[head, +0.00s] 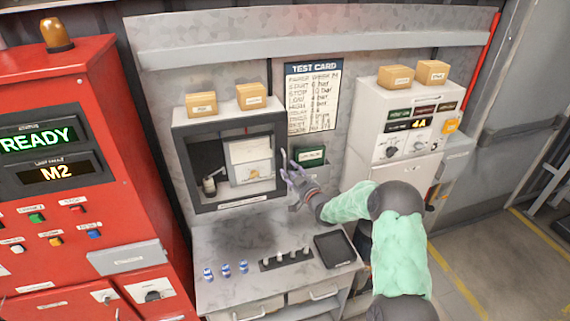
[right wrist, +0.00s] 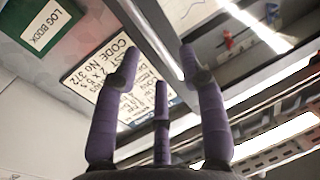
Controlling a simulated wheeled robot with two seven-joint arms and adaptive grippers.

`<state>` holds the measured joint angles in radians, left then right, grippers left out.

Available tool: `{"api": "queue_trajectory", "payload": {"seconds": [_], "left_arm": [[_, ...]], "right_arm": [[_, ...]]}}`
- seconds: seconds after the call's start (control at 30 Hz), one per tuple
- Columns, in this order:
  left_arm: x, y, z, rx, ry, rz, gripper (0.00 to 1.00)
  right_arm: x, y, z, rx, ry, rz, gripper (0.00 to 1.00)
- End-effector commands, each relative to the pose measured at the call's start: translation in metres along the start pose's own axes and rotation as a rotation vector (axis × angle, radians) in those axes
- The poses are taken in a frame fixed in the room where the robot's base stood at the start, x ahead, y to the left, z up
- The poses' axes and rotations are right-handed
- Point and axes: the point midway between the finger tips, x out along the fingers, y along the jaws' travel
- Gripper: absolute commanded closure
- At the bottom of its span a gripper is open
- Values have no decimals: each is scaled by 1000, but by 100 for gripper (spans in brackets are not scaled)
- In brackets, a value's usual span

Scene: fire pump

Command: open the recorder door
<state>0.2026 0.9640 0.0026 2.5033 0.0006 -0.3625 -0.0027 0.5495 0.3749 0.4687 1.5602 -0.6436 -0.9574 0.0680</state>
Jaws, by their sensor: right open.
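The recorder (head: 179,147) is a dark grey framed box on the back panel above the bench. Its white inner unit (head: 250,152) and a small bottle-like part show inside the frame. I cannot tell how far its door stands from the frame. My right gripper (head: 290,176) is open at the recorder's right edge, its purple fingers upright. In the right wrist view the gripper (right wrist: 156,68) has a grey metal bar (right wrist: 152,38) passing between or behind its fingertips. Contact cannot be told. My left gripper is not in view.
A test card (head: 313,95) and a green log book (head: 310,156) hang right of the recorder. Cartons (head: 202,104) stand on top. The bench (head: 215,238) holds blue-white bottles (head: 226,270), a rack and a black tray (head: 335,249). A red cabinet (head: 130,200) stands left, a white cabinet (head: 372,117) right.

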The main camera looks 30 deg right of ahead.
Motion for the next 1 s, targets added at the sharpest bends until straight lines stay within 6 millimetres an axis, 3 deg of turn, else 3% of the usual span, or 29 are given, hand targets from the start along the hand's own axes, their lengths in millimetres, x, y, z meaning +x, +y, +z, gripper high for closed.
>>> {"api": "queue_trajectory", "payload": {"seconds": [0.3, 0.73, 0.9, 1.0], "left_arm": [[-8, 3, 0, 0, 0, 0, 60], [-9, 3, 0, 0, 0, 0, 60], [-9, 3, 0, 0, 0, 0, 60], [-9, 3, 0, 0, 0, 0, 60]], "right_arm": [[38, 0, -1, -1, 0, -1, 58], [45, 0, 0, 0, -1, 0, 58], [45, 0, 0, 0, -1, 0, 100], [45, 0, 0, 0, -1, 0, 100]]}}
